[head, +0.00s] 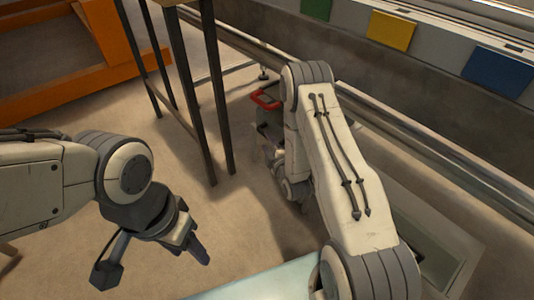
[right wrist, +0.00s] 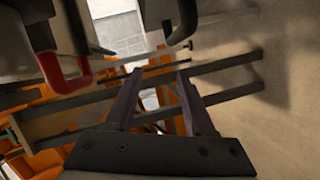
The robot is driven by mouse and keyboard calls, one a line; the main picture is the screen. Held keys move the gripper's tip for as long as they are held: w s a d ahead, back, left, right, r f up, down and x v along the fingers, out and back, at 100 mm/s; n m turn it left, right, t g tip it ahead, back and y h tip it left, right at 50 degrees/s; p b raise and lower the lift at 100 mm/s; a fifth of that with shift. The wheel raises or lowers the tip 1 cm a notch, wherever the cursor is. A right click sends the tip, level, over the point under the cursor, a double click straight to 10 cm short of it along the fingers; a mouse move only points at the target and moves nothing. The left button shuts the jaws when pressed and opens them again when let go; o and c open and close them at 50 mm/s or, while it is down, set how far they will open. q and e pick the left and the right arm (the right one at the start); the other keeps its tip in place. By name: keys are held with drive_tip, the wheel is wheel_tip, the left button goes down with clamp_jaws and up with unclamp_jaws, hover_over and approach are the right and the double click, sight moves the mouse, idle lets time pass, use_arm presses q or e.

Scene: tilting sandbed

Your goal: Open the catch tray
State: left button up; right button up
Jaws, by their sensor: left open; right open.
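I cannot pick out the catch tray with certainty. A pale, shallow rectangular recess with a raised edge (head: 425,250) lies at the lower right of the head view, partly behind my right arm. A red handle (head: 265,98) on a dark body shows beyond my right arm; a red bar (right wrist: 68,78) hangs at the left of the right wrist view. My right gripper (right wrist: 159,73) is open and empty, its two dark fingers apart below and right of that bar. The head view mostly hides it behind the arm. My left gripper (head: 200,250) is open, low above the floor, touching nothing.
A dark-legged stand (head: 190,90) stands between my arms. An orange frame (head: 120,45) is at the upper left. A metal rail and a wall with green, yellow (head: 391,31) and blue panels run along the right. A pale surface edge (head: 265,280) is at the bottom. The middle floor is clear.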

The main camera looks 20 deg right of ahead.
wheel_tip(320, 180, down, 5)
drive_tip(key=s+d+t+b, duration=0.1)
drive_tip(key=d+b, duration=0.1)
drive_tip(key=d, duration=0.1)
drive_tip(key=shift+h, duration=0.4)
drive_tip(key=w+b, duration=0.4)
drive_tip(key=w, duration=0.4)
drive_tip(key=shift+w+f, duration=0.15)
drive_tip(key=shift+w, duration=0.1)
use_arm(q)
wheel_tip(320, 180, down, 9)
drive_tip(key=shift+r+b, duration=0.2)
drive_tip(key=shift+b, duration=0.25)
use_arm(e)
drive_tip(key=shift+w, duration=0.7)
clamp_jaws()
drive_tip(key=shift+s, duration=0.1)
